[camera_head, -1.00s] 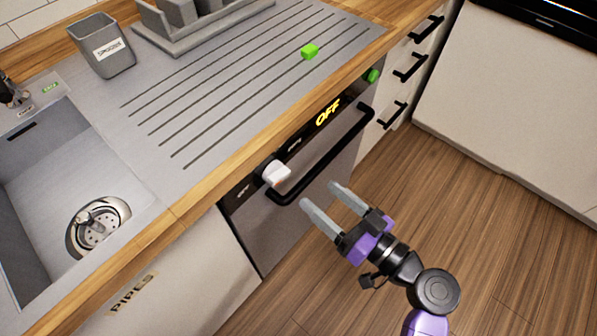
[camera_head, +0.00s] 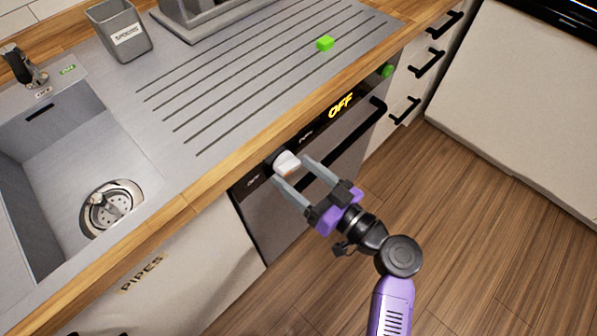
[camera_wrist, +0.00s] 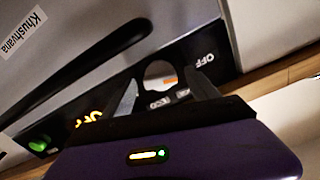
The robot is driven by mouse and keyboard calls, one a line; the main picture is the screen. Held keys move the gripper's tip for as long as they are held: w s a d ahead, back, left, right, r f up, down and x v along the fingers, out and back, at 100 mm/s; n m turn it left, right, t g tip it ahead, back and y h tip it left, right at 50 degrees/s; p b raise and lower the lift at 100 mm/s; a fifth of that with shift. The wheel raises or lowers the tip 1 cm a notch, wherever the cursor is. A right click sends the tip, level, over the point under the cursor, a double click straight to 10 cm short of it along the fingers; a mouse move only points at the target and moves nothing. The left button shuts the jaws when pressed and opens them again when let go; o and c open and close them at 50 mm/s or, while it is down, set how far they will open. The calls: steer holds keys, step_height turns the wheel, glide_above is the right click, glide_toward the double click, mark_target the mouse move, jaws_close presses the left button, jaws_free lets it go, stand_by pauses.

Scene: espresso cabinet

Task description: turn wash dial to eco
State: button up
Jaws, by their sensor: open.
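The white wash dial (camera_head: 287,163) sits on the black control strip of the dishwasher, under the worktop edge. My gripper (camera_head: 291,172) is open, with one finger on each side of the dial. In the wrist view the dial (camera_wrist: 160,80) shows between the two fingers (camera_wrist: 163,97); contact cannot be told. Small labels flank the dial: OFF (camera_wrist: 204,59) and ECO (camera_wrist: 157,104) read in the wrist view. The dial's exact pointing is hard to tell. The yellow display (camera_head: 341,106) reads OFF.
A black bar handle (camera_head: 335,147) runs across the dishwasher front close to my gripper. A green button (camera_head: 386,71) is at the strip's right end. The floor (camera_head: 470,230) to the right is clear.

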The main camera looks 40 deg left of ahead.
steer(key=c, duration=1.4)
steer(key=shift+o, duration=0.2)
steer(key=shift+m, duration=0.4)
steer(key=m, duration=0.3)
steer(key=shift+d+m, duration=0.1)
steer(key=shift+m, duration=0.3)
steer(key=m+p, duration=0.1)
steer(key=m, duration=0.4)
steer(key=shift+r+m, duration=0.15)
steer(key=shift+m, duration=0.15)
steer(key=m+p, duration=0.2)
steer(key=m, duration=0.3)
steer(key=shift+m+p, duration=1.15)
steer(key=shift+m, duration=1.15)
